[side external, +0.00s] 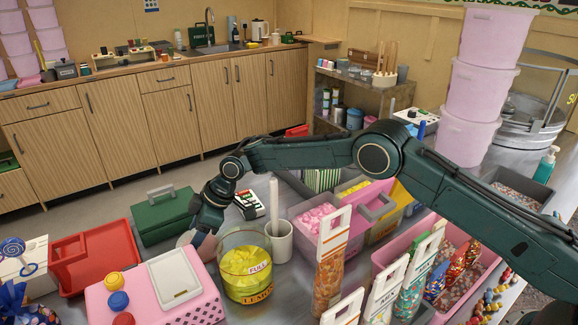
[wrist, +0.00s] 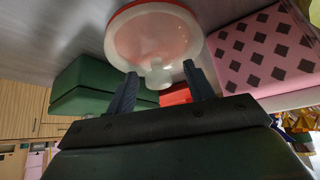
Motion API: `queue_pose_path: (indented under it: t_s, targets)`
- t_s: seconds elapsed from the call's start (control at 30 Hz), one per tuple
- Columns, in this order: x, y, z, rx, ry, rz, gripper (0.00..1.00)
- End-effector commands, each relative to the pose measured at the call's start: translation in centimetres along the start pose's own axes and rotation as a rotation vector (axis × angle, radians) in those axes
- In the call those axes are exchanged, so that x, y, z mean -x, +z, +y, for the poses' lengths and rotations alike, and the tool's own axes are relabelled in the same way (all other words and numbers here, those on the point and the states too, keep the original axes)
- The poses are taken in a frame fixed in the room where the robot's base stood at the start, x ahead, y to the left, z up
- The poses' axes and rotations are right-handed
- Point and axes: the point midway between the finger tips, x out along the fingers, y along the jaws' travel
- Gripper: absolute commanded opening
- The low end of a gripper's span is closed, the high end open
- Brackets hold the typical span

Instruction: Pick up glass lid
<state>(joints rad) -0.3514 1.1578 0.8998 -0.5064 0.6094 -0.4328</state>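The glass lid (wrist: 150,30) is a round, clear, pale disc with a reddish rim and a small knob (wrist: 158,76), near the top of the wrist view. In the side view the lid (side external: 188,240) shows as a pale patch, partly hidden, left of the glass jar (side external: 246,266) of yellow sweets. My gripper (wrist: 160,80) is open, with one finger on each side of the knob and a visible gap to each. In the side view my gripper (side external: 202,230) points down just over the lid, its fingertips hard to make out.
A green box (side external: 166,214) stands behind the lid and a red tray (side external: 95,255) lies to its left. A pink box (side external: 150,290) with buttons is in front.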

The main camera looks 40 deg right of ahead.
Motion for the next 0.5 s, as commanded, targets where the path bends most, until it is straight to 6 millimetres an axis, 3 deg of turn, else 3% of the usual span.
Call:
queue_pose_path:
  t_s: [0.03,0.23,0.5]
  targets:
    - [0.02,-0.01,0.00,0.000,0.000,0.000,0.43]
    - [0.00,0.03,0.00,0.000,0.000,-0.001,0.04]
    - [-0.07,0.12,-0.03,-0.001,-0.001,-0.003,0.02]
